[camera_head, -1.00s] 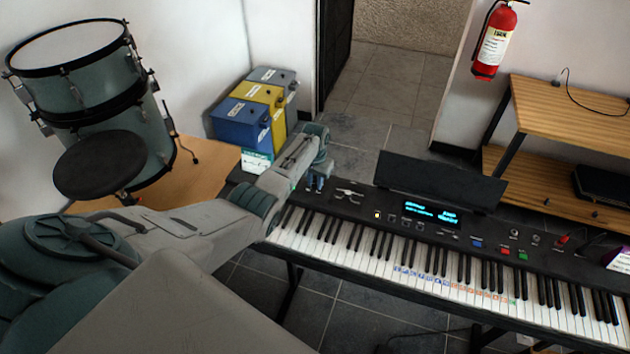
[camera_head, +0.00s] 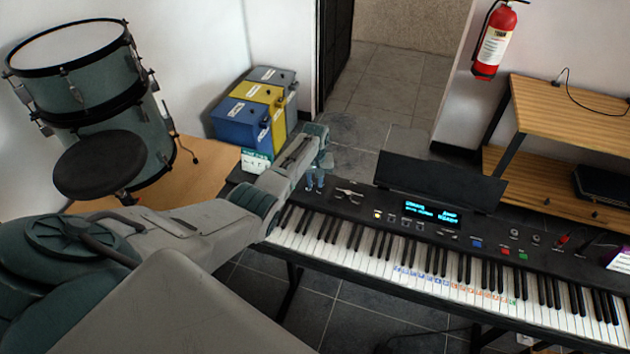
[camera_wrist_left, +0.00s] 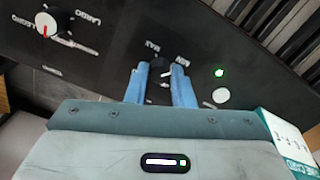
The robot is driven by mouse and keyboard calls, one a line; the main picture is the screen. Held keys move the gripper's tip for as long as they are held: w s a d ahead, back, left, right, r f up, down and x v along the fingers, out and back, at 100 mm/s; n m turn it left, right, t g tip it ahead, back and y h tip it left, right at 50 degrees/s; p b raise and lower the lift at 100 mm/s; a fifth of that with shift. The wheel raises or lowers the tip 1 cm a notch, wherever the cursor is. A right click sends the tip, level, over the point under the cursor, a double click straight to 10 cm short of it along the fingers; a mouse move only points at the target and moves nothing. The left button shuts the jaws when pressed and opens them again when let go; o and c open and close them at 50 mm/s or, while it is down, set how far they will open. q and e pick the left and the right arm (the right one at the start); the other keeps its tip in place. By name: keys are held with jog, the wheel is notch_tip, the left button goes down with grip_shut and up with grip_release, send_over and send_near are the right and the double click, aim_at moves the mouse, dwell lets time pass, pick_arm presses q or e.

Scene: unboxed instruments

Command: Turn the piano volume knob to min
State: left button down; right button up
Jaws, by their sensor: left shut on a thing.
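The piano (camera_head: 365,222) is a black keyboard with a lit display. My left gripper (camera_head: 316,180) is over the left end of its control panel, fingers pointing down. In the left wrist view, the blue fingers (camera_wrist_left: 161,86) are shut on a small dark knob (camera_wrist_left: 160,65), one on each side. White lettering that looks like MAX and MIN surrounds this knob. The fingers hide its lower part, and I cannot tell where it points. In the head view the gripper hides the knob. My right gripper is in neither view.
Another knob (camera_wrist_left: 48,22), pale with a red mark, sits on the panel in the left wrist view. A green light (camera_wrist_left: 219,71) and a white button (camera_wrist_left: 221,95) are right of the fingers. A drum (camera_head: 72,58) and stool (camera_head: 100,163) stand at the left.

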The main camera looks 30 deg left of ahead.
aim_at(315, 183)
pick_arm(q)
jog(key=shift+w+a+r, duration=0.1)
jog(key=shift+w+r, duration=0.05)
jog(key=c, duration=1.5)
grip_release()
jog(key=shift+o, duration=1.2)
notch_tip(315, 183, up, 11)
jog(key=b, duration=0.3)
jog(key=shift+f, duration=0.2)
